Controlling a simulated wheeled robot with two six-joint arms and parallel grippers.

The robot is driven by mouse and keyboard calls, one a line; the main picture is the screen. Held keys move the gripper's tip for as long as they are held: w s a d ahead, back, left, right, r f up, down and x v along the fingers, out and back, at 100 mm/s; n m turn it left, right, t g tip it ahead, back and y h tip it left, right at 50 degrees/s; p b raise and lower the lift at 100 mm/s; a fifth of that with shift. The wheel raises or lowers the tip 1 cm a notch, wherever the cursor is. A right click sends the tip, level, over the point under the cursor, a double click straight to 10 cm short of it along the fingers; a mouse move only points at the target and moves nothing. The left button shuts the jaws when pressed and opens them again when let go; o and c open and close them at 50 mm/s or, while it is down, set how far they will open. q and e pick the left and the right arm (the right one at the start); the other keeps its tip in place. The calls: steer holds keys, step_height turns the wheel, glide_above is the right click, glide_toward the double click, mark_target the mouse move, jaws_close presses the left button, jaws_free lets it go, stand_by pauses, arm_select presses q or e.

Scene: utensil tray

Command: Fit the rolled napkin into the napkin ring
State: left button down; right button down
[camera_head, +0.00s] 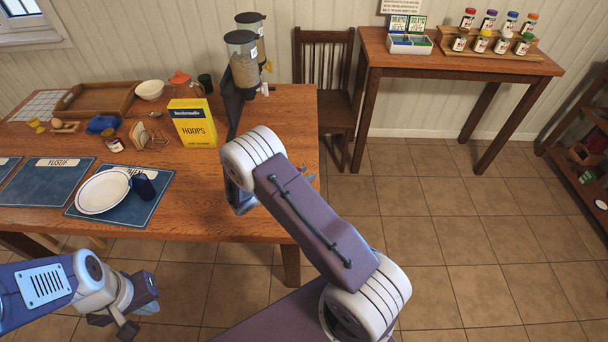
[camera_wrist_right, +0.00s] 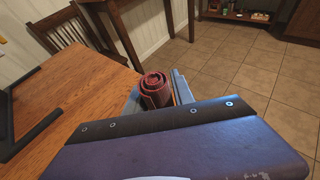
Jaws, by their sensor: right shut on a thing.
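The rolled napkin (camera_wrist_right: 155,88), a dark red spiral roll, shows end-on in the right wrist view. It is between the grey fingers of my right gripper (camera_wrist_right: 156,96), which is shut on it. In the head view my right arm covers most of that gripper and the napkin, over the table's right part. My left gripper (camera_head: 136,312) is low at the left, in front of the table's front edge; its jaw opening is not clear. I cannot make out the napkin ring for certain in either view.
The wooden table (camera_head: 200,222) holds a yellow box (camera_head: 194,128), a white plate (camera_head: 102,192), a dark blue cup (camera_head: 143,186), blue placemats (camera_head: 48,184), a wire rack (camera_head: 153,141) and a cereal dispenser (camera_head: 243,65). A wooden tray (camera_head: 72,108) lies behind. The table's front middle is bare.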

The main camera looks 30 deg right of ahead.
steer(key=shift+s, duration=0.1)
steer(key=shift+f, duration=0.15)
steer(key=c, duration=1.1)
jaws_free()
steer(key=shift+r, duration=0.2)
steer(key=v, duration=1.2)
steer(key=s+d+m+g+y, duration=0.2)
steer(key=s+m+g+y, duration=0.25)
steer(key=s+m, duration=0.35)
steer(key=s+a+m+y, duration=0.1)
steer(key=s+m+y, duration=0.1)
steer(key=m+y, duration=0.1)
steer(key=s+a+r+m+t+y, duration=0.1)
steer(key=s+a+m+y, duration=0.1)
steer(key=m, duration=0.3)
steer(key=s+a+m+t+y, duration=0.1)
steer(key=s+a+m+y, duration=0.1)
steer(key=s+m+y, duration=0.2)
steer(key=shift+s+r+m+t, duration=0.15)
steer(key=shift+m+t, duration=0.1)
steer(key=shift+m, duration=0.35)
